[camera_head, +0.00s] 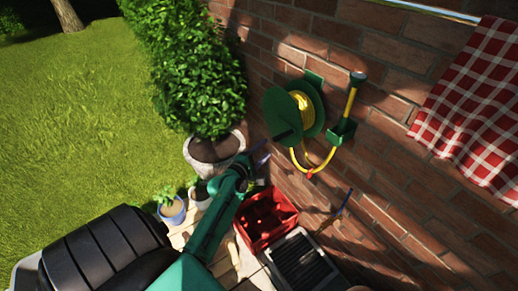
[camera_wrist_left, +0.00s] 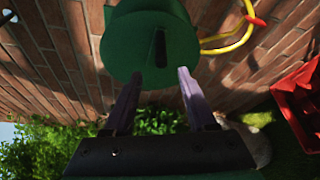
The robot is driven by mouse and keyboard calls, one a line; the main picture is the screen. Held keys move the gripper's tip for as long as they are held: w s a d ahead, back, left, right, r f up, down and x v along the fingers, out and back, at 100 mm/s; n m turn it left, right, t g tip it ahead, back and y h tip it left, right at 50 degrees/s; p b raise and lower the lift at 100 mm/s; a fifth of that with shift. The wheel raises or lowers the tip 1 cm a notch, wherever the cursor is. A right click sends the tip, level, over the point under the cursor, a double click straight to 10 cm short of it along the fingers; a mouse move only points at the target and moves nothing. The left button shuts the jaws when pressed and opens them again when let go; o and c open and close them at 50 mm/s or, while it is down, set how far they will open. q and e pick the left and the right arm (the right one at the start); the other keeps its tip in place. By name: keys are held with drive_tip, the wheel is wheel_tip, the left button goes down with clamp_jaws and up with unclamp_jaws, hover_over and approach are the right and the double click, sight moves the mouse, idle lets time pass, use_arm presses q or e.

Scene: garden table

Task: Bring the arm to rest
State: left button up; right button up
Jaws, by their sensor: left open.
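My left arm (camera_head: 212,228) is green and reaches up from the bottom of the head view. Its left gripper (camera_head: 262,156) is in front of the brick wall, left of and below the hose reel. In the left wrist view the left gripper (camera_wrist_left: 160,76) has its two purple fingers apart, with nothing between them. The green hose reel (camera_wrist_left: 150,40) shows beyond the fingertips; I cannot tell how far away it is. My right gripper is not in view.
The hose reel (camera_head: 310,107) with yellow hose hangs on the brick wall (camera_head: 400,165). A red crate (camera_head: 248,238) stands below. A large bush planter (camera_head: 205,163) and small pots (camera_head: 172,210) stand left. A checkered cloth (camera_head: 470,110) hangs right. Open lawn (camera_head: 80,130) lies left.

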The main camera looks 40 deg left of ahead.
use_arm(q)
drive_tip(key=s, duration=0.3)
drive_tip(key=shift+d+r, duration=0.1)
drive_tip(key=shift+r, duration=0.15)
